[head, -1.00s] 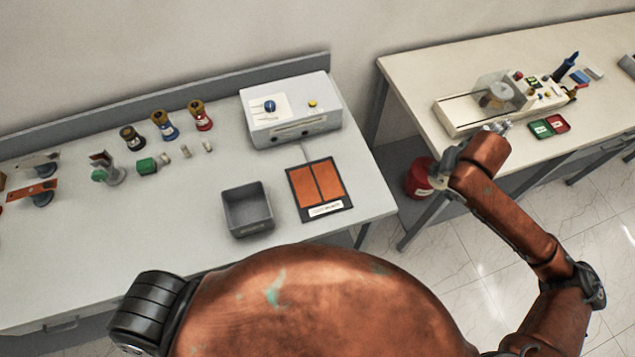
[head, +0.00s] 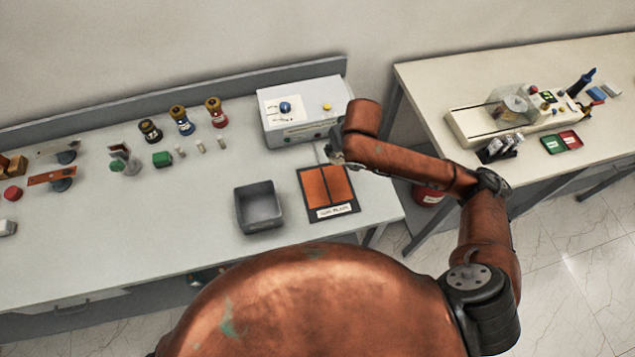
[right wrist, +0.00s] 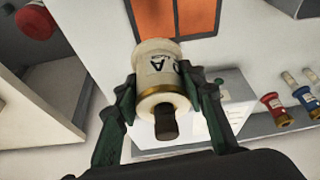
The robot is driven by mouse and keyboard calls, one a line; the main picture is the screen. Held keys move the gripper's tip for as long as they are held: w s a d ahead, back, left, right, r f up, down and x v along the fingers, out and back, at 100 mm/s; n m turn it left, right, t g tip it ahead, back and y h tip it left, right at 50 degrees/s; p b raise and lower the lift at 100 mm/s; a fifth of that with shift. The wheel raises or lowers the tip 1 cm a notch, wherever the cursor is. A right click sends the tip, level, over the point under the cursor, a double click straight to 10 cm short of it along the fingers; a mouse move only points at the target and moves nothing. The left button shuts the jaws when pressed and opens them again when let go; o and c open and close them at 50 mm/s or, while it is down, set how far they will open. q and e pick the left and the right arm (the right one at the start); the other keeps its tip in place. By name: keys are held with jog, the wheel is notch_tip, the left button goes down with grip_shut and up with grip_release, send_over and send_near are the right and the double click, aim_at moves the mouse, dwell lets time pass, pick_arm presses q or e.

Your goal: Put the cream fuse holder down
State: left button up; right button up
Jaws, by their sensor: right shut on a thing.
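The cream fuse holder (right wrist: 158,68) shows in the right wrist view, with a dark letter on its side, a gold band and a dark stub at its near end. My right gripper (right wrist: 157,88) is shut on it, one green finger on each side. In the head view my right gripper (head: 336,157) is over the left bench, just above the back edge of the orange two-panel plate (head: 314,189). The fuse holder cannot be made out there. The plate also shows beyond the holder in the right wrist view (right wrist: 200,15). My left gripper is out of view.
A grey open bin (head: 259,222) stands left of the plate. A white control box (head: 300,113) is behind it. Black (head: 150,131), blue (head: 182,122) and red (head: 216,113) holders stand further left, with small pale cylinders in front. A second bench (head: 480,72) is at right.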

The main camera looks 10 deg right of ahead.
jog(key=s+a+r+n+g+y+p, duration=0.1)
jog(key=s+a+r+n+y+p, duration=0.15)
jog(key=s+a+n+p, duration=0.75)
jog(key=w+d+f+p, duration=0.1)
jog(key=w+d+f, duration=0.1)
jog(key=f, duration=0.1)
jog(key=w+d+f+m+p, duration=0.1)
jog(key=w+d+f, duration=0.1)
jog(key=d+f, duration=0.1)
jog(key=w+d+f+m+p, duration=0.1)
jog(key=w+d+f, duration=0.1)
jog(key=d+f, duration=0.1)
jog(key=shift+w+f+y+p, duration=0.25)
jog(key=shift+w+f+p, duration=0.05)
jog(key=shift+w+f, duration=0.15)
jog(key=shift+w+d+f, duration=0.15)
jog(key=shift+d+f, duration=0.25)
jog(key=shift+f, duration=1.65)
jog(key=o, duration=1.4)
jog(key=shift+f, duration=0.15)
jog(key=shift+c, duration=0.2)
